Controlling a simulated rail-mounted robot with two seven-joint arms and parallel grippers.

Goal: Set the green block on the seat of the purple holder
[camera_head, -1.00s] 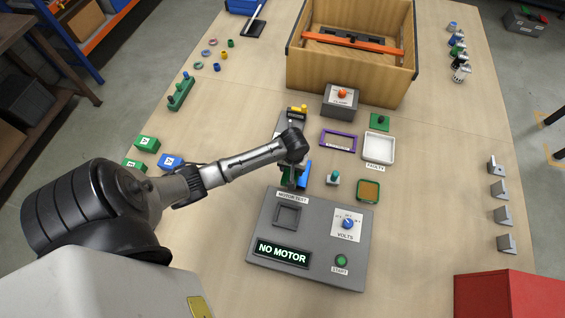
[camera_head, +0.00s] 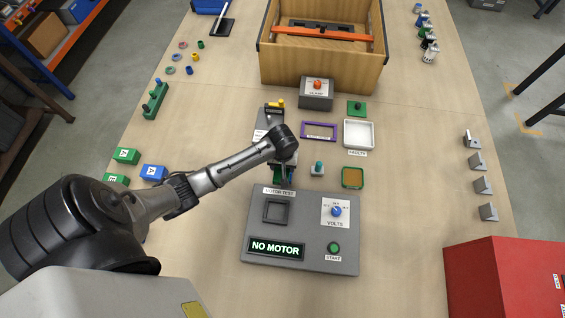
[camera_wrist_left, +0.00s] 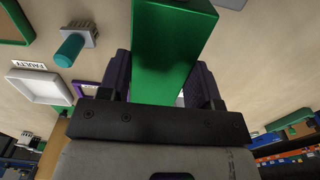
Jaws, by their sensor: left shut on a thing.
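My left gripper (camera_head: 284,170) is over the table just behind the motor test panel, with its arm coming in from the left. It is shut on a green block (camera_wrist_left: 170,50), which fills the space between the two dark fingers in the left wrist view. In the head view the block is mostly hidden by the wrist. The purple holder (camera_head: 304,131), a rectangular frame with a label, lies flat behind and to the right of the gripper. A small part of it shows in the left wrist view (camera_wrist_left: 87,90) beside the finger. My right gripper is not in view.
The grey motor test panel (camera_head: 300,215) reads NO MOTOR. Close to the gripper are a teal-topped peg (camera_head: 318,168), a green-rimmed tray (camera_head: 343,178), a white faulty tray (camera_head: 346,134) and a grey box with an orange button (camera_head: 316,100). The table's right part is largely clear.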

